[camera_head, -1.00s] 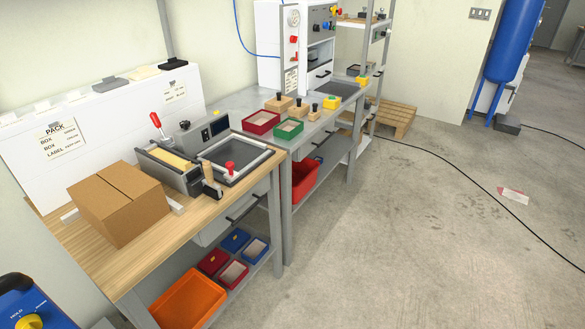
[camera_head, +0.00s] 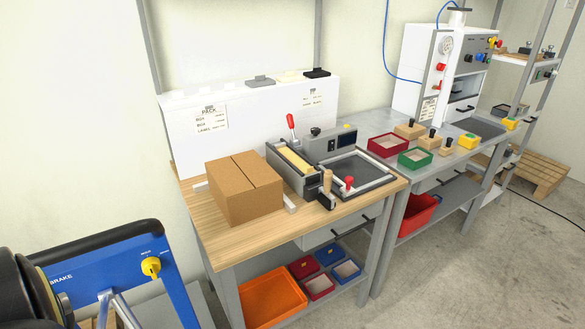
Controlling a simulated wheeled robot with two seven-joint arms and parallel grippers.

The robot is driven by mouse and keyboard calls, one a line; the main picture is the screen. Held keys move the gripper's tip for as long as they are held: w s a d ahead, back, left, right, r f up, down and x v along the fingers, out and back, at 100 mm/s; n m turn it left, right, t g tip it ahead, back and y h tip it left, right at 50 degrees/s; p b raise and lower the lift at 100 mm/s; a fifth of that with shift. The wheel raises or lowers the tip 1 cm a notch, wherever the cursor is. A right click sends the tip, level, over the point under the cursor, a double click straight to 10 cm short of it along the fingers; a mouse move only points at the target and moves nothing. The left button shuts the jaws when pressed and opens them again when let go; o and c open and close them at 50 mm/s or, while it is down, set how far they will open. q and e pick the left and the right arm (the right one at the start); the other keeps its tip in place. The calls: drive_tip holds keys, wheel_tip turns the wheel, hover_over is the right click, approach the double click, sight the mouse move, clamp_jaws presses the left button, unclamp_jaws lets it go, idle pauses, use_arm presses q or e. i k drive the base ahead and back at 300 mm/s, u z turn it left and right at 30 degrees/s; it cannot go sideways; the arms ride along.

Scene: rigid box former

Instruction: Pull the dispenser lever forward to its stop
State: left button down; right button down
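The dispenser (camera_head: 280,165) is a grey housing with a pale yellow strip along its top, on the wooden packing bench (camera_head: 232,236). A red-handled lever (camera_head: 291,123) stands nearly upright at its back end, tilted slightly left. A wooden-handled part (camera_head: 327,181) stands at its front end. I cannot tell for certain which of these is the dispenser lever. Neither of my grippers shows in the head view.
A closed cardboard box (camera_head: 240,192) sits left of the dispenser. A grey framed pad (camera_head: 360,172) with a red knob (camera_head: 349,183) lies to its right. A blue stand (camera_head: 110,265) with a yellow knob is at lower left.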

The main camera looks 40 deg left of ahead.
sight(290, 117)
drive_tip(key=z, duration=0.55)
drive_tip(key=i, duration=1.35)
drive_tip(key=u, duration=2.4)
